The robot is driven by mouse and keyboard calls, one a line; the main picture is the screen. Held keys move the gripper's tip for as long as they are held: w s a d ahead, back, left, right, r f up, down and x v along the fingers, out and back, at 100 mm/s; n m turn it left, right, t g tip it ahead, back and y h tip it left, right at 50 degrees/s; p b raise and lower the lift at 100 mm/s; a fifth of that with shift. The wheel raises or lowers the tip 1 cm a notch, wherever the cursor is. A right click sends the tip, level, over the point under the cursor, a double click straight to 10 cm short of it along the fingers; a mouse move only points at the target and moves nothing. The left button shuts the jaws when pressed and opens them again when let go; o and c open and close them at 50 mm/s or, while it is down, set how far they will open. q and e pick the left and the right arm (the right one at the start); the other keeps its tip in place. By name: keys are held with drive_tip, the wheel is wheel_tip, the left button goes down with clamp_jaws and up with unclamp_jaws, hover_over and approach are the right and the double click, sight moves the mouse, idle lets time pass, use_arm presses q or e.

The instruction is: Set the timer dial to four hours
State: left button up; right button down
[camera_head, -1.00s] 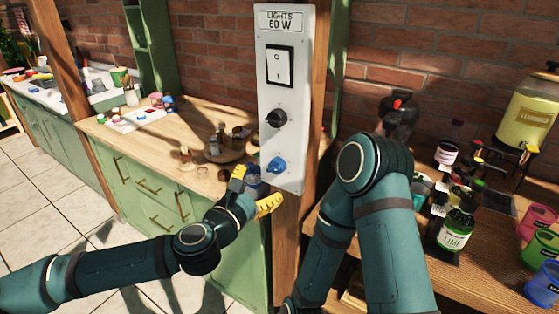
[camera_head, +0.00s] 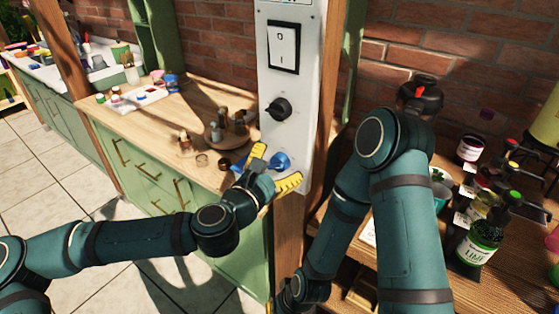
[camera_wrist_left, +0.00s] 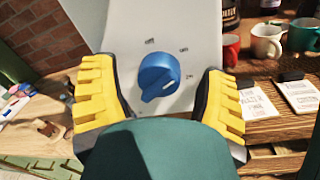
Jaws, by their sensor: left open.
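The blue timer dial (camera_head: 280,162) is the lowest control on a white panel (camera_head: 306,150) fixed to a wooden post. In the left wrist view the dial (camera_wrist_left: 158,74) has its raised ridge running toward the lower left. Small marks stand around its upper and right side, one looking like 2H; the others are hard to read. My left gripper (camera_head: 277,166) is open, with one yellow finger on each side of the dial and visible gaps between. In the left wrist view its own teal body hides the panel below the dial. My right arm is in front of the right bench; its gripper is not seen.
A wooden counter (camera_head: 190,105) with small items lies left. Bottles, including a green-labelled one (camera_head: 480,245), crowd the right bench.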

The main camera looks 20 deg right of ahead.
use_arm(q)
drive_tip(key=c, duration=1.2)
drive_tip(key=shift+m, duration=0.3)
drive_tip(key=m+b, duration=0.1)
drive_tip(key=m, duration=0.4)
drive_tip(key=shift+s+f+m, duration=0.1)
drive_tip(key=shift+m, duration=0.3)
drive_tip(key=m+h+b, duration=0.1)
drive_tip(key=m, duration=0.3)
drive_tip(key=shift+m, duration=0.4)
drive_tip(key=m, duration=0.6)
drive_tip(key=shift+f+m, duration=0.1)
drive_tip(key=shift+m, duration=0.2)
drive_tip(key=m, duration=0.3)
drive_tip(key=m+g, duration=0.1)
drive_tip(key=m, duration=0.3)
drive_tip(key=shift+a+f+h, duration=0.1)
drive_tip(key=shift+f+h, duration=0.05)
drive_tip(key=shift+h, duration=0.25)
drive_tip(key=shift+m, duration=0.3)
